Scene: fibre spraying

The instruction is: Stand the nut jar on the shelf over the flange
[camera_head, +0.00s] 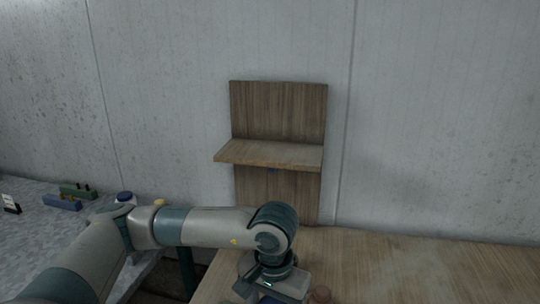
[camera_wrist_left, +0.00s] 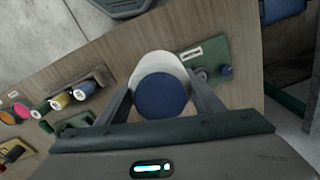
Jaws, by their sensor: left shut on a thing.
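A wooden shelf (camera_head: 268,154) juts from a wooden back board standing against the wall, and its top is bare. My left gripper (camera_wrist_left: 162,90) is shut on a white jar with a blue lid (camera_wrist_left: 160,96), seen from above between its two fingers. I take this to be the nut jar; no label on it shows. In the head view my left arm reaches in from the left and bends down low in front of the shelf, over the wooden table's left part. I cannot pick out the flange. My right gripper is not in view.
In the left wrist view, a green plate (camera_wrist_left: 206,58) lies beside the jar, and a rack (camera_wrist_left: 95,78) of colourful rolls lies left. Blue (camera_head: 62,203) and green (camera_head: 77,190) blocks lie on the grey left table. The wooden table (camera_head: 430,270) is clear at right.

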